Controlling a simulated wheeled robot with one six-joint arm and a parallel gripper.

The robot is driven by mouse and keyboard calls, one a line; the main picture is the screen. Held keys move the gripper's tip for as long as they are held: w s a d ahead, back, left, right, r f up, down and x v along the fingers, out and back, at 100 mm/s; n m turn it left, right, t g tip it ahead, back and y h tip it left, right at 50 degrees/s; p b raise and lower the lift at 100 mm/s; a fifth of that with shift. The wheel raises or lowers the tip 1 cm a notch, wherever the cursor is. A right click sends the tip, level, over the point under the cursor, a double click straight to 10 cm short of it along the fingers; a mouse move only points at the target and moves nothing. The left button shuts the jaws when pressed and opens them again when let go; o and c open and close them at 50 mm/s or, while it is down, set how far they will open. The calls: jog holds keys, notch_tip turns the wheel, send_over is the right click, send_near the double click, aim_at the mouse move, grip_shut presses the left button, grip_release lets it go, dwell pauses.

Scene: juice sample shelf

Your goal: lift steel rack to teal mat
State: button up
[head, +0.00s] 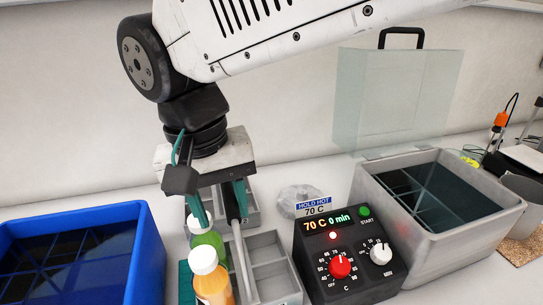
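My gripper (222,216) points down at the middle left, its teal fingers wide apart. A pale metal bar (238,250), seemingly the steel rack's handle, runs from between the fingers toward the front, close to the right finger, with a gap to the left one. Beside the bar stand a green juice bottle (211,241) and an orange juice bottle (214,285), both white-capped. The rest of the rack is mostly hidden by them, and I cannot tell whether it touches the mat. A strip of the teal mat (185,285) shows left of the orange bottle.
A grey compartment tray (283,271) is right of the bar. A black heater control box (347,266) reads 70 C, 0 min. The grey bath (455,240) stands right, a clear lid (385,90) behind it. A blue tub (148,255) is close on the left.

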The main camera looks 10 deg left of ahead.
notch_tip(320, 180, up, 7)
jog(key=w+d+f+m, duration=0.1)
jog(key=w+d+m, duration=0.15)
jog(key=d, duration=0.95)
jog(key=w+d+m, duration=0.1)
jog(key=w+d, duration=0.2)
jog(key=d, duration=0.9)
jog(key=s+d+f, duration=0.2)
jog(key=d+f, duration=0.1)
jog(key=d, duration=0.2)
jog(key=s+d+f+m, duration=0.1)
jog(key=s+d+f, duration=0.2)
jog(key=d, duration=0.3)
jog(key=s+d+f+m+y, duration=0.1)
jog(key=s+d+f, duration=0.2)
jog(key=d, duration=0.3)
jog(key=shift+s+t, duration=0.25)
jog(key=shift+t, duration=0.15)
